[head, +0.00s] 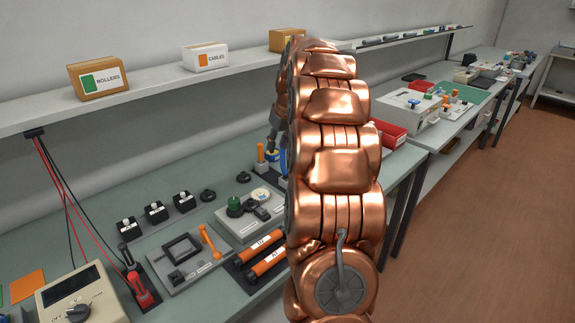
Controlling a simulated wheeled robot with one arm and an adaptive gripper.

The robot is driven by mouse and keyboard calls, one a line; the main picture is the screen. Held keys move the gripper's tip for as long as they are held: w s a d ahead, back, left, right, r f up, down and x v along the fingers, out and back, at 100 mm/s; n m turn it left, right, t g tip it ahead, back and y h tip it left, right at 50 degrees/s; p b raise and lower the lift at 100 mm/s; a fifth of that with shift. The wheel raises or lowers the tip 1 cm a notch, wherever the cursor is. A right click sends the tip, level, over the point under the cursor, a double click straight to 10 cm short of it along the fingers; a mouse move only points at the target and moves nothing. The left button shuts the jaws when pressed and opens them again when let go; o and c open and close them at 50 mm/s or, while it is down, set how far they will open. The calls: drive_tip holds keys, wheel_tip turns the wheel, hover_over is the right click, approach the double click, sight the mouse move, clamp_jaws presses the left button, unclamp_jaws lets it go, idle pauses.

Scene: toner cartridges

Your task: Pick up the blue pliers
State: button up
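My copper-coloured arm stands across the middle of the head view and hides part of the bench. A narrow grey part at the arm's left edge looks like my gripper (275,128). It points down toward the bench, and its fingers are too small and covered to tell open from shut. Just below and right of it, a small blue curved piece (283,160) shows at the arm's edge. It may be a handle of the blue pliers, but most of it is hidden. No whole pliers can be made out.
An orange-handled tool (260,153) stands beside the blue piece. The bench (110,224) holds a grey tray with a black frame (183,250), orange-black rollers (268,263), a meter (78,303) and red probes (138,287). A shelf (150,105) with boxes runs above. Red bins (388,134) lie right.

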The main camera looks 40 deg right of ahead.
approach(283, 163)
drive_tip(key=shift+h, duration=0.3)
drive_tip(key=shift+w+r+p+x, duration=0.1)
drive_tip(key=shift+w+p+x, duration=0.25)
drive_tip(key=shift+x, duration=0.85)
drive_tip(key=shift+w+r+p+x, duration=0.15)
drive_tip(key=shift+p+x, duration=0.35)
drive_tip(key=shift+x, duration=0.75)
drive_tip(key=shift+w+r+p+x, duration=0.1)
drive_tip(key=shift+w+p+x, duration=0.25)
drive_tip(key=shift+x, duration=0.85)
drive_tip(key=shift+s+d, duration=0.1)
drive_tip(key=shift+d, duration=0.05)
clamp_jaws()
